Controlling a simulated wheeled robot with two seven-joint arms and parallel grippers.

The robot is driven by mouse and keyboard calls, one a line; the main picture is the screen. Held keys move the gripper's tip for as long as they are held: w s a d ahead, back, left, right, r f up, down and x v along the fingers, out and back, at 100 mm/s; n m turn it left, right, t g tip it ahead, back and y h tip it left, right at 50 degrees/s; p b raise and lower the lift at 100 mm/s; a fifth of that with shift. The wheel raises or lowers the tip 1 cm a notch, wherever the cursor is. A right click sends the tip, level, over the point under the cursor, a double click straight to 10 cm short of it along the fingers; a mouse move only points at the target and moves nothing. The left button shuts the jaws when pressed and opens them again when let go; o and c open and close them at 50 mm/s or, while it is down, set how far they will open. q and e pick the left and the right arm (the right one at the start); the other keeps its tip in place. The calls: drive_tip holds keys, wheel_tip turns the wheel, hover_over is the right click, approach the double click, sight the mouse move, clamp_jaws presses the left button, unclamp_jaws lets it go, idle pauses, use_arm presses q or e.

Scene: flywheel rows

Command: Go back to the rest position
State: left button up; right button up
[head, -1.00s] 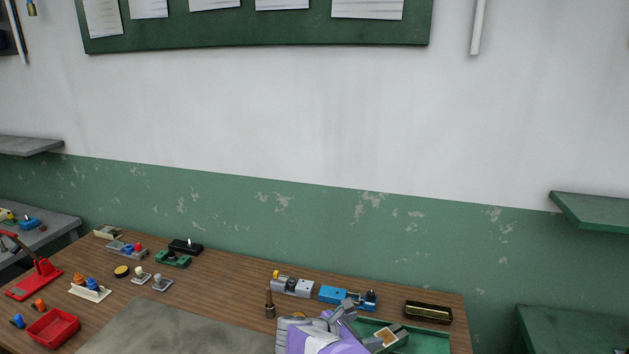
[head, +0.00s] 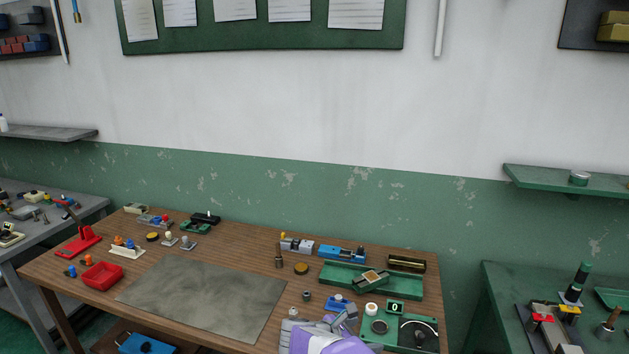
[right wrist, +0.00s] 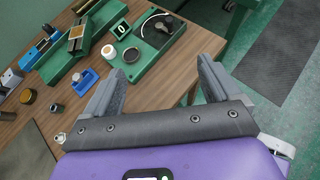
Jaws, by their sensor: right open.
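My right gripper (head: 340,318) shows at the bottom of the head view, over the table's front right part. In the right wrist view its two fingers (right wrist: 160,70) are spread wide with nothing between them, above the table edge. A green tray (head: 343,284) lies beyond it, with a tan-topped block (head: 371,279) resting in it, apart from my fingers. My left gripper is in neither view.
A green device with a "0" display (head: 395,308) stands close to my right gripper, beside a blue fixture (head: 338,302). A grey mat (head: 205,297) on the left is clear. A red bin (head: 102,275) stands further left. Floor (right wrist: 285,75) shows past the table edge.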

drive_tip(key=s+d+f+m+g+y+b, duration=0.1)
drive_tip(key=s+f+m+g+y+b, duration=0.3)
drive_tip(key=f, duration=0.9)
drive_tip(key=s+f+m+g+y, duration=0.25)
drive_tip(key=s+f, duration=0.45)
drive_tip(key=f, duration=0.7)
use_arm(q)
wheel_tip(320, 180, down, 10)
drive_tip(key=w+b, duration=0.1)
drive_tip(key=b, duration=0.4)
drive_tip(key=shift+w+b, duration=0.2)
drive_tip(key=shift+b, duration=0.1)
use_arm(e)
drive_tip(key=s+a+f+m+y, duration=0.2)
drive_tip(key=s+f+m+y, duration=0.5)
drive_tip(key=s+f+m, duration=0.7)
drive_tip(key=shift+s+a+m+t+y, duration=0.35)
drive_tip(key=shift+s+m, duration=1.2)
drive_tip(key=shift+m, duration=1.6)
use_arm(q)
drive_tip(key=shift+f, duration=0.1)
